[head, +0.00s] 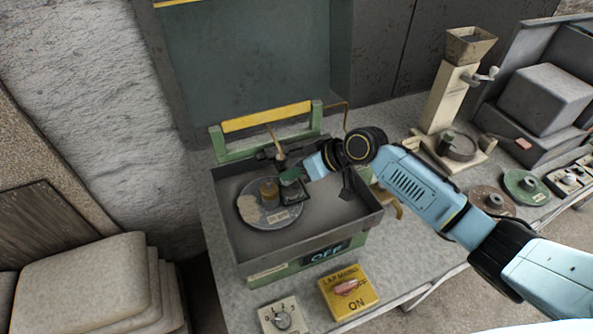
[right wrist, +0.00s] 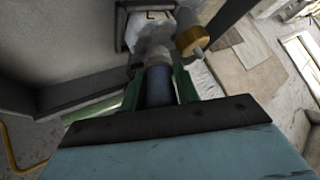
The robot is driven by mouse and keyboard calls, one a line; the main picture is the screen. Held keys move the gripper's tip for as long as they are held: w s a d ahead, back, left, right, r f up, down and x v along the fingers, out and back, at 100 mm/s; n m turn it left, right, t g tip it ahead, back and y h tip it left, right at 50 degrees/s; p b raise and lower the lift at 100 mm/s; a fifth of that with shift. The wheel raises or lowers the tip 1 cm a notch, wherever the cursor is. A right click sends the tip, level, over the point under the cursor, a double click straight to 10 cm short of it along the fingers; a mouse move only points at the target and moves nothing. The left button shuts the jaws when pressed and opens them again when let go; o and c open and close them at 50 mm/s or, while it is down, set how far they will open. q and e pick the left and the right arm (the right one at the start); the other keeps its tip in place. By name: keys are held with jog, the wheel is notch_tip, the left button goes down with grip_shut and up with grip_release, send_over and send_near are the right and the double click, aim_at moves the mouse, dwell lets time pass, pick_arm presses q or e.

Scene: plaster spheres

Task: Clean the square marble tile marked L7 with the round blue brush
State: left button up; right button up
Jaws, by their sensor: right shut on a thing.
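My right gripper (head: 290,177) reaches over the grey metal tray from the right. In the right wrist view its green fingers (right wrist: 158,92) are shut on a dark blue cylinder, which looks like the round blue brush (right wrist: 158,84). The brush's pale far end is close to a light square piece with a dark edge (right wrist: 134,32), which looks like the marble tile; I cannot tell whether they touch. In the head view a dark-edged square (head: 293,196) lies at the round plate's right side, below the gripper. Its marking is too small to read. My left gripper is not in view.
The round grey plate (head: 262,214) lies in the tray (head: 330,230). A brass cylinder (head: 269,190) stands on the plate beside the square. A yellow switch box (head: 348,291) and a dial box (head: 283,318) sit in front.

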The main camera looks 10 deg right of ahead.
jog(key=shift+s+d+r+p, duration=0.1)
jog(key=shift+s+d+p, duration=0.1)
jog(key=shift+s+p, duration=0.9)
jog(key=shift+w+b, duration=0.2)
jog(key=shift+b, duration=0.2)
jog(key=shift+w+a+b, duration=0.15)
jog(key=shift+w+b, duration=0.45)
jog(key=shift+w, duration=0.3)
jog(key=shift+s+p, duration=0.25)
jog(key=shift+p, duration=0.15)
jog(key=shift+s+p, duration=0.7)
jog(key=shift+s, duration=0.25)
jog(key=shift+w, duration=0.1)
jog(key=shift+w+r, duration=0.55)
jog(key=shift+r, duration=0.1)
jog(key=shift+s, duration=0.1)
